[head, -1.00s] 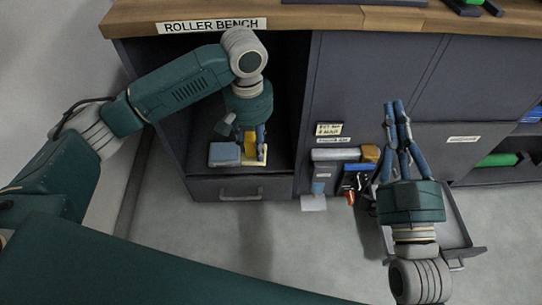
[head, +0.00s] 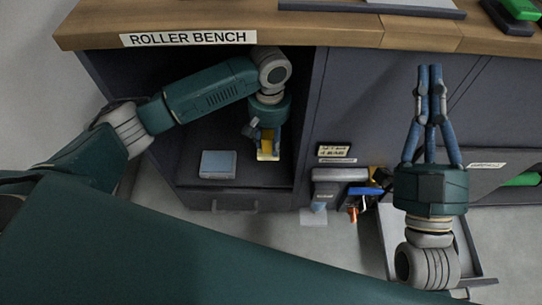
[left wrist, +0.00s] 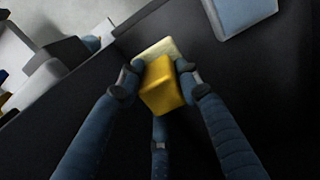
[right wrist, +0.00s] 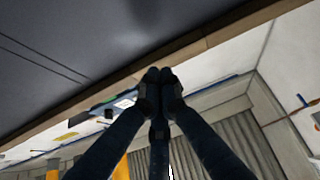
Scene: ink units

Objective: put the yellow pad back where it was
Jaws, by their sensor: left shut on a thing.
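The yellow pad (head: 267,146) is a yellow block with a paler cream part at its far end. My left gripper (head: 266,138) is shut on it inside the open bay of the roller bench (head: 232,193). In the left wrist view the pad (left wrist: 162,88) sits between the fingers (left wrist: 158,75), over the dark bay floor. I cannot tell whether it touches the floor. A blue-grey pad (head: 218,164) lies apart from it to the left; its corner shows in the left wrist view (left wrist: 243,12). My right gripper (head: 430,72) is shut and empty, in front of the cabinet.
The bay's right wall (head: 307,130) stands close to the left gripper. Right of it are a grey roll-like holder (head: 338,174), a blue item (head: 366,191) and an open drawer (head: 392,246). The wooden bench top (head: 330,28) overhangs the bay. Bay floor between the pads is clear.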

